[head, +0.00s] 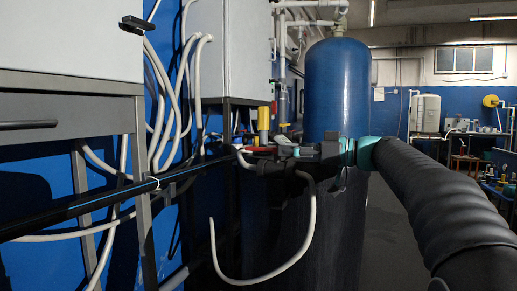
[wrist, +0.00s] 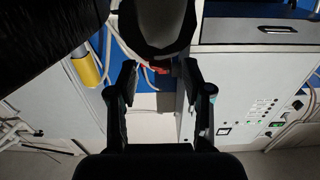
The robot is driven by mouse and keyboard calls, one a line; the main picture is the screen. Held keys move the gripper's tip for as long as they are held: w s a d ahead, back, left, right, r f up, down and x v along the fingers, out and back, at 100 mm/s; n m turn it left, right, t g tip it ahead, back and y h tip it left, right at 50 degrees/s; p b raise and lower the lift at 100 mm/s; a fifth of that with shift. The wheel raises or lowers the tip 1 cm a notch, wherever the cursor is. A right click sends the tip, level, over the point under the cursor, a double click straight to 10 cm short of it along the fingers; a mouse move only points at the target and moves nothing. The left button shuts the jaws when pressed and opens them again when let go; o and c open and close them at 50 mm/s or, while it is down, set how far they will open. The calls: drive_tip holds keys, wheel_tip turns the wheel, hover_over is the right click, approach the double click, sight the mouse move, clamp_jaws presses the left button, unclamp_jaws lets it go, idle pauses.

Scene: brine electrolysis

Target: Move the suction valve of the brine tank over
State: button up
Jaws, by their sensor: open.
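A small red part (head: 258,150), which may be the suction valve's handle, shows just left of my gripper (head: 296,152) in the head view. In the wrist view a red part (wrist: 157,70) shows between and beyond my fingertips (wrist: 159,74). My gripper is open, with a clear gap between its fingers and nothing held. The red part looks apart from the fingers, but the depth is hard to judge. The valve body is mostly hidden behind my gripper in the head view. The tall blue tank (head: 336,90) stands behind my gripper.
A yellow cylinder (head: 263,118) stands near the red part; a yellow cylinder also shows in the wrist view (wrist: 86,70). A long black pipe (head: 110,198) crosses at left, with loose white hoses (head: 158,100) behind it. Grey cabinets (head: 228,50) line the blue wall.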

sight(258, 148)
drive_tip(key=x, duration=0.8)
drive_tip(key=shift+w+a+f+p, duration=0.1)
drive_tip(key=shift+a+p, duration=0.2)
clamp_jaws()
